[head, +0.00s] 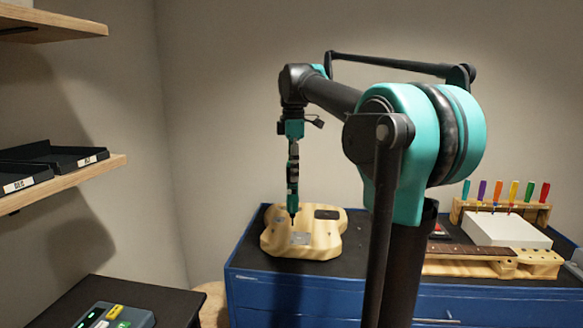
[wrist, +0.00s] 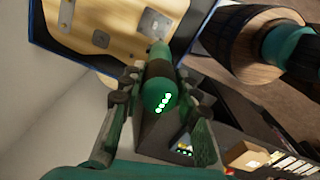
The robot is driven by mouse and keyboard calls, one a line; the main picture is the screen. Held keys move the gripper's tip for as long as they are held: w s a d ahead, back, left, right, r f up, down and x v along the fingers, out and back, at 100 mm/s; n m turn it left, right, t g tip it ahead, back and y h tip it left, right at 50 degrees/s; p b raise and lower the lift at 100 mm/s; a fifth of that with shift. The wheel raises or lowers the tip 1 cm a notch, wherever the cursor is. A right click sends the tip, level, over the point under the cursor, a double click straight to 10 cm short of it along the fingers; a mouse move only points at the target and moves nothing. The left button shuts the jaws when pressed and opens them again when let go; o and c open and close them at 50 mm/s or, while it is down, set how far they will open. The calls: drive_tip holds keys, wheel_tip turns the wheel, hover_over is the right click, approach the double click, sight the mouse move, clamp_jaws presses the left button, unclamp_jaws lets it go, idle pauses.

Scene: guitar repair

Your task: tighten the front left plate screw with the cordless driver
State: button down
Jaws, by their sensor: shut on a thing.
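My gripper (head: 293,150) points down over the guitar body and is shut on the cordless driver (head: 293,172). The driver is a slim green and black tool, held upright with its bit downward. In the wrist view its green rear end with a row of lit dots (wrist: 160,92) sits between the fingers. The pale wooden guitar body (head: 325,240) lies flat on the blue bench. A grey metal plate (head: 301,239) is on its front part, and the bit tip is close to it; I cannot tell whether it touches. The plate's screws are too small to make out.
A black pickup (head: 327,214) sits on the body. Shelves with black trays (head: 60,155) are left.

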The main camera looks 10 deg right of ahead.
sight(294, 186)
drive_tip(key=shift+f, duration=2.5)
drive_tip(key=shift+s+f, duration=0.1)
drive_tip(key=shift+f, duration=0.35)
idle(0.7)
drive_tip(key=shift+r, duration=0.4)
